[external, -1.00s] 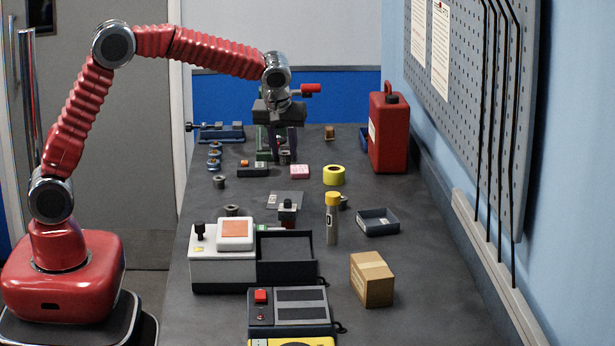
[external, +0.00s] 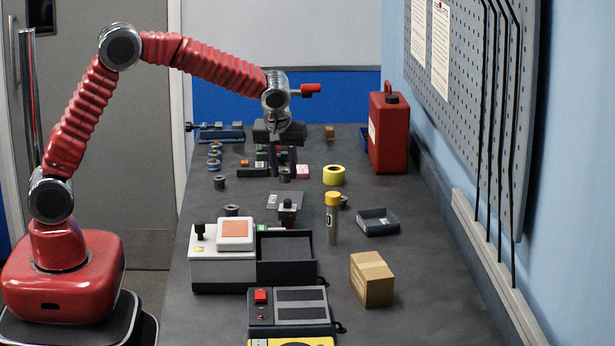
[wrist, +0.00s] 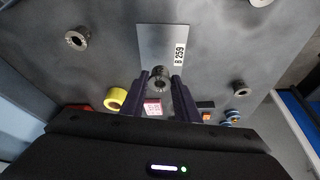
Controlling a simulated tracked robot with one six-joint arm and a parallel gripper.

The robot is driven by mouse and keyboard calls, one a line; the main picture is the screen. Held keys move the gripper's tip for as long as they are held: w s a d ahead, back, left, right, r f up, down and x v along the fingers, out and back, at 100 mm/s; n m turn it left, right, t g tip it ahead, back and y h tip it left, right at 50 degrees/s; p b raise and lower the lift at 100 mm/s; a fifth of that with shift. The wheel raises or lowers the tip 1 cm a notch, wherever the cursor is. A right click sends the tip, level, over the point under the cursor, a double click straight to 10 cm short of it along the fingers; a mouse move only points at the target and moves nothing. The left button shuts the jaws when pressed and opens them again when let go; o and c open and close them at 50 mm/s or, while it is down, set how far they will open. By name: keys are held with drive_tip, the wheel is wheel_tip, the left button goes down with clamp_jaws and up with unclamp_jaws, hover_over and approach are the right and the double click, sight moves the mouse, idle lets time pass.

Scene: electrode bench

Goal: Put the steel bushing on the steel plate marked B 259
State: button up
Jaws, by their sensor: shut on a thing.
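The steel bushing (wrist: 158,79) is between the fingertips of my gripper (wrist: 161,86), which is shut on it. In the external view the bushing (external: 285,175) shows at the lower end of my gripper (external: 284,172), held over the bench. The steel plate marked B 259 (wrist: 160,40) lies flat just beyond the bushing in the wrist view. The bushing overlaps the plate's near edge in that picture. In the external view the plate (external: 273,201) is nearer the camera than my gripper, partly hidden by a dark device with a black knob.
Other bushings stand on the bench, one left (wrist: 77,40) and one right (wrist: 239,88) of the plate in the wrist view. Yellow tape (external: 334,175) and a pink block (external: 303,171) are close to my gripper. A grey-white box (external: 222,268) stands nearer the camera.

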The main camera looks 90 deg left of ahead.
sight(284, 182)
drive_tip(key=shift+f, duration=2.45)
drive_tip(key=shift+f, duration=0.1)
drive_tip(key=o, duration=1.2)
drive_tip(key=v, duration=1.2)
